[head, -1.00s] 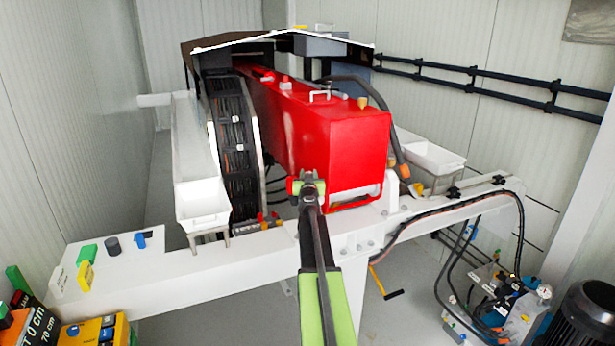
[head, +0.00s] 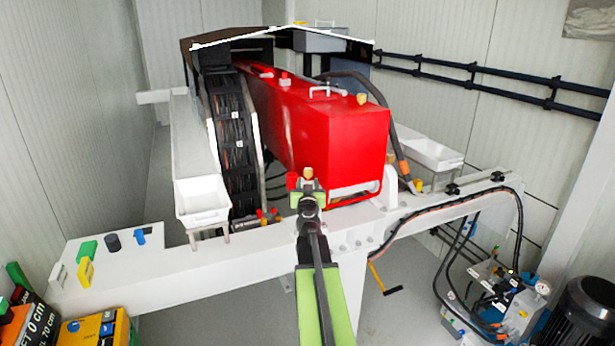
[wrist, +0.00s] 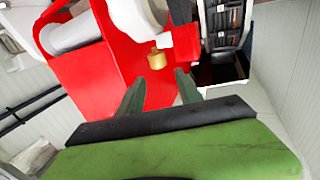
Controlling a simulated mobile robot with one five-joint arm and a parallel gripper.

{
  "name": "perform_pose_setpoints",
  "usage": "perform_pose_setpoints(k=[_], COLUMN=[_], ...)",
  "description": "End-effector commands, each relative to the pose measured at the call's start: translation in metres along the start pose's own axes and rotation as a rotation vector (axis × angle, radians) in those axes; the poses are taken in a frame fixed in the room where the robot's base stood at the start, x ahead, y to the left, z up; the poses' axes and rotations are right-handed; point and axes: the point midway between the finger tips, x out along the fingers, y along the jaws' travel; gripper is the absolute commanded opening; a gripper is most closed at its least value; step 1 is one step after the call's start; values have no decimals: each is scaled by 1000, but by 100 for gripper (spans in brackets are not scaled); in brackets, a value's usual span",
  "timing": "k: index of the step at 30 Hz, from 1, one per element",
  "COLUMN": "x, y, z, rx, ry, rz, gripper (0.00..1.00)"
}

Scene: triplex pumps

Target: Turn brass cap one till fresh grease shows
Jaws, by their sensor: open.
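A brass cap (wrist: 157,59) stands on a red surface in the wrist view, just beyond my fingertips and roughly in line with the gap between them. In the head view a brass cap (head: 308,173) shows just above my gripper (head: 307,190), which looks like the same one. My gripper's two dark fingers (wrist: 160,75) are spread apart with nothing between them. The cap appears clear of both fingers. I see no number on the cap and cannot make out any grease.
The large red housing (head: 325,125) stands right behind my gripper, with another brass fitting (head: 362,99) on top. A white beam (head: 250,240) runs across in front. A white tray (head: 202,203) is at left, and a black hose (head: 385,120) arches at right.

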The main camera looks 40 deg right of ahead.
Motion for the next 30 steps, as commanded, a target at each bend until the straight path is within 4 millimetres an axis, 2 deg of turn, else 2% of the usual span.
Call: perform_pose_setpoints(k=[1, 3, 9, 20, 23, 26, 29, 30], x=[-19, -35, -63, -67, -67, -76, -110, -134], y=[0, 1, 1, 2, -11, -73, -186, -235], z=[0, 0, 0, 0, 0, 6, 29, 47], rx=[0, 0, 0, 0, 0, -4, -15, -27], ry=[0, 0, 0, 0, 1, -8, -83, -148], rz=[0, 1, 2, 4, -28, -181, -465, -595], gripper=[42, 42, 42, 42, 42, 42, 42, 42])
